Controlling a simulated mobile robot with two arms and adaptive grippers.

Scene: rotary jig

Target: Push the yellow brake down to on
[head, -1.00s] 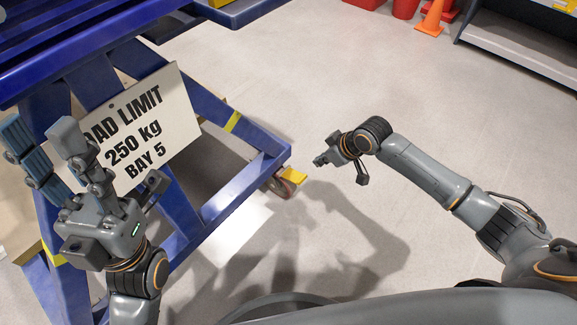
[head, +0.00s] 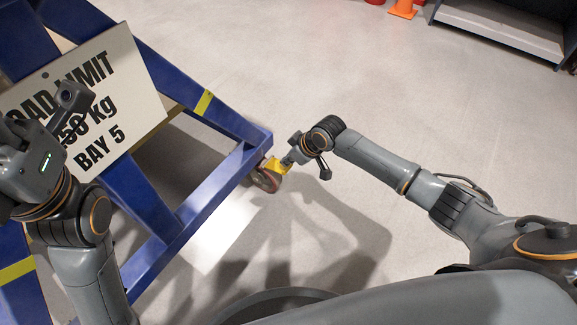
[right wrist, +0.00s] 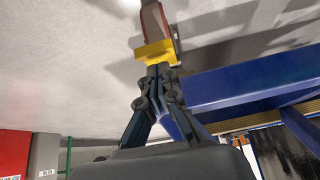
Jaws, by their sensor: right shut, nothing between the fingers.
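The yellow brake (head: 277,165) is a small pedal on the caster wheel (head: 265,180) at the near corner of the blue jig frame. In the right wrist view the brake (right wrist: 154,52) lies straight ahead of the fingertips, with the reddish wheel (right wrist: 154,20) beyond it. My right gripper (head: 287,160) is shut and empty, its tips at the brake's outer edge. The tips (right wrist: 158,69) appear to touch the brake or nearly so. My left gripper (head: 30,165) is at the left edge, its fingers largely out of the picture.
The blue frame (head: 200,205) of the jig fills the left side, with a white load limit sign (head: 120,85) on it. A grey shelf (head: 500,30) and an orange cone (head: 403,9) stand far back.

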